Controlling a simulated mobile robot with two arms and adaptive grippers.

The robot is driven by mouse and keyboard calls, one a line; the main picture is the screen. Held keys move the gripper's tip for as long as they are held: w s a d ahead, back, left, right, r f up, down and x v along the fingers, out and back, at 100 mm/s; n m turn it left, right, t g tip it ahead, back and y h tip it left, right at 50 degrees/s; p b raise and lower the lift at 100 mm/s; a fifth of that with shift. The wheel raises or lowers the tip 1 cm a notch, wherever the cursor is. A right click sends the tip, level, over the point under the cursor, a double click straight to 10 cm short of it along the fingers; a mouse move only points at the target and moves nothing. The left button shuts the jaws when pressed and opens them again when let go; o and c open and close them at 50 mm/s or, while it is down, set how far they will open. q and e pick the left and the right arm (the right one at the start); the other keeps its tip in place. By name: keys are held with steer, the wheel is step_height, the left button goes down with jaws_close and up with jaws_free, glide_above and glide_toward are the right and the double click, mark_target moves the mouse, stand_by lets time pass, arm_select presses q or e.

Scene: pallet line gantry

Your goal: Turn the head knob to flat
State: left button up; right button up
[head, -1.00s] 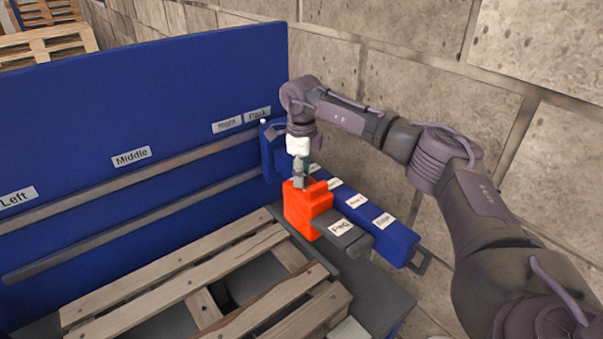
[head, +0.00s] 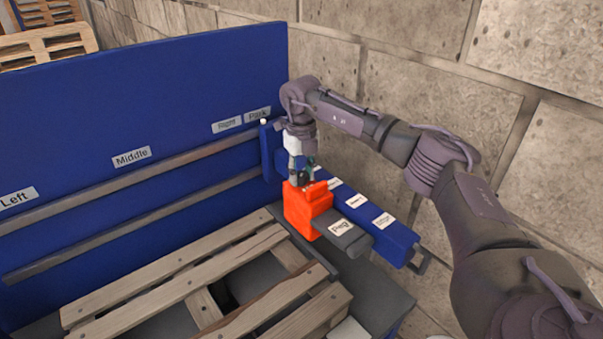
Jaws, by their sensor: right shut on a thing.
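The orange head (head: 307,211) sits at the right end of the blue gantry, beside a blue beam (head: 380,228) with several white labels. A dark grey block (head: 343,237) with a white label sticks out from the head toward the front. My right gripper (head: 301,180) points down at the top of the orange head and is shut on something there. The jaws hide what they hold, so I cannot make out the knob or its setting. My left gripper is not in view.
A blue back panel (head: 130,100) carries labels Left, Middle, Right and Park, with two grey rails (head: 120,195) across it. A wooden pallet (head: 185,275) lies in front. A stone wall (head: 420,60) stands close behind the right arm.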

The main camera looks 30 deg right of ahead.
steer(key=m, duration=0.7)
steer(key=m+p, duration=0.1)
steer(key=m, duration=0.5)
steer(key=shift+m, duration=0.4)
steer(key=m, duration=0.3)
steer(key=shift+r+m, duration=0.1)
steer(key=shift+m, duration=0.2)
steer(key=m, duration=0.3)
steer(key=shift+m+p, duration=0.3)
steer(key=shift+p, duration=0.1)
steer(key=m+p, duration=0.1)
steer(key=m, duration=0.5)
steer(key=shift+m, duration=0.3)
steer(key=o, duration=1.2)
steer(key=shift+c, duration=0.2)
